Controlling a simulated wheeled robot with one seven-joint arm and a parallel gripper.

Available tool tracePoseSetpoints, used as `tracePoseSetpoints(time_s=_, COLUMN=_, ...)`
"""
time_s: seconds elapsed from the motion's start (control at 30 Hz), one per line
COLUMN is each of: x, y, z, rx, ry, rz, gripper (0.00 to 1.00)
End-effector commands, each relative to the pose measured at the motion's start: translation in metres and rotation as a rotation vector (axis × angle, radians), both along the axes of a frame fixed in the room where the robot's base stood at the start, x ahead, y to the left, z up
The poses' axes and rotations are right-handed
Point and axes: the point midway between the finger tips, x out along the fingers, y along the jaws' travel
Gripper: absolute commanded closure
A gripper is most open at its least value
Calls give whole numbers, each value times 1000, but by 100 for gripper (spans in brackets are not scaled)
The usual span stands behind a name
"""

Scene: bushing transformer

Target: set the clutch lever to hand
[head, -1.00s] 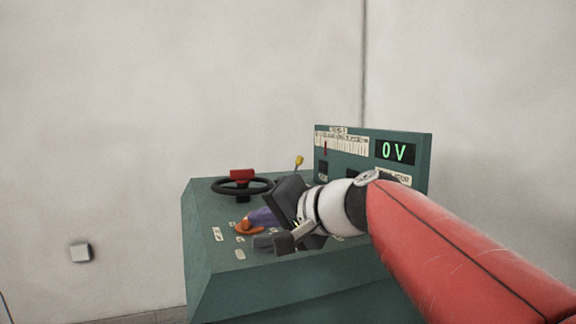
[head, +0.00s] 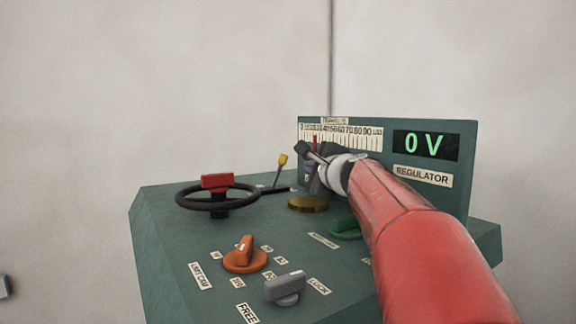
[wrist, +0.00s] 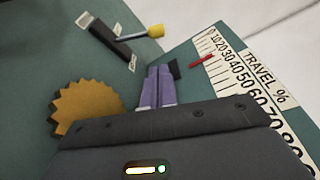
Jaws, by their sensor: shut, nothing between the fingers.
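The lever with a yellow tip (head: 282,162) rises from a dark slotted base at the back of the green console, which I take to be the clutch lever. In the wrist view the lever (wrist: 138,36) points toward the travel scale, with small labels at both ends of its base, too small to read. My gripper (head: 308,168) is just right of the lever, in front of the upright panel. In the wrist view its purple fingers (wrist: 158,70) are together and empty, apart from the yellow tip.
A black handwheel (head: 217,196) with a red block stands left. A brass toothed disc (head: 308,204) lies below my gripper. An orange knob (head: 244,255), a grey knob (head: 286,288) and a green knob (head: 345,228) stand nearer. The panel's display (head: 425,145) reads 0 V.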

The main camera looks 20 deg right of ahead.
Motion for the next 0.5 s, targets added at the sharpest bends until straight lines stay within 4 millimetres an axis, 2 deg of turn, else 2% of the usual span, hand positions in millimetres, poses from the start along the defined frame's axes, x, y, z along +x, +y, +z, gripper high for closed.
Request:
tracePoseSetpoints(time_s=0.33, x=2, y=0, z=0, rx=-1, ry=1, rz=0, gripper=100)
tracePoseSetpoints(time_s=0.5, x=21, y=0, z=-1, rx=-2, ry=3, rz=1, gripper=100)
